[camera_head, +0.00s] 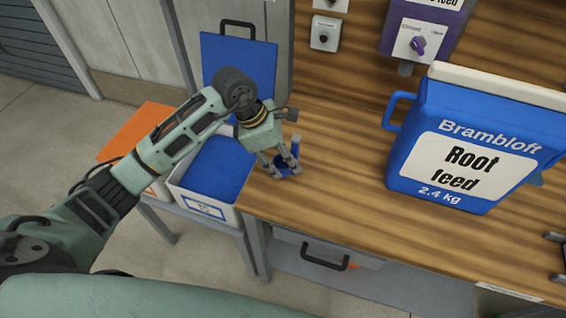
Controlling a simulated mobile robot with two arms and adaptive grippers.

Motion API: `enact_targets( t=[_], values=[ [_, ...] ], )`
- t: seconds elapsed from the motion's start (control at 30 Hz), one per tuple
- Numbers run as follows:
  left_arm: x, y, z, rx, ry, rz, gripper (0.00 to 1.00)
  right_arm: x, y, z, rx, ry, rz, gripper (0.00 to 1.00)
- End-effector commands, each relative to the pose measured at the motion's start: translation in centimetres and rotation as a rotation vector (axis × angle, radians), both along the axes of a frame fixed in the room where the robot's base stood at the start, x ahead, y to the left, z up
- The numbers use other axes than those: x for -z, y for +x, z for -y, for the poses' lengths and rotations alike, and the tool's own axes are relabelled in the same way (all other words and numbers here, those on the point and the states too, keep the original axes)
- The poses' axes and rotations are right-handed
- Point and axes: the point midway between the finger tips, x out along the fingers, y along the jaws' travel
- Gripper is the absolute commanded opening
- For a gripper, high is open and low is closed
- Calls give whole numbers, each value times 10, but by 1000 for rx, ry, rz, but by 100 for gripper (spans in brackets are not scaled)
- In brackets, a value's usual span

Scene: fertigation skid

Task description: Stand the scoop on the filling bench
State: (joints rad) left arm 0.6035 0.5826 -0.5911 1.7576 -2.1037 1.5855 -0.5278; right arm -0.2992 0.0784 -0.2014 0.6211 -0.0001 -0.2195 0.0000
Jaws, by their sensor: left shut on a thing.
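The small blue scoop (296,145) is at the left end of the wooden filling bench (335,205), close to its front left corner. One narrow blue part points up beside the fingers, and a darker blue part shows low between them. My left gripper (279,171) points down and is shut on the scoop. The fingers hide part of the scoop, and I cannot tell whether its underside touches the bench top. My right gripper is not in view.
A large blue root feed tub (407,165) stands on the bench to the right. A white bin (228,213) with blue contents and a blue lid (238,62) are left of the bench. A drawer handle (325,258) sits below. Bench top between scoop and tub is clear.

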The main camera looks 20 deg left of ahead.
Motion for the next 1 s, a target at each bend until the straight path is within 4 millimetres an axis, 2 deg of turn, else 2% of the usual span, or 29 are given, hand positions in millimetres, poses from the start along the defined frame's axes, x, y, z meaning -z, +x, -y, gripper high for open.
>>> enact_targets(
  t=[0.13,0.33,0.67,0.7,0.9,1.0],
  values=[
    [11,-1,0,0,-2,-4,8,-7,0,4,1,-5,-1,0],
    [38,-1,0,-2,-2,-2,8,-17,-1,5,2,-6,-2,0],
    [44,0,-1,1,0,0,8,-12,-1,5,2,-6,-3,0],
    [43,0,-1,0,0,0,40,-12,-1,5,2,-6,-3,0],
    [43,0,-1,0,0,0,58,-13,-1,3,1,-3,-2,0],
    [43,0,-1,0,0,0,58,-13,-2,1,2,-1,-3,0]
  ],
)
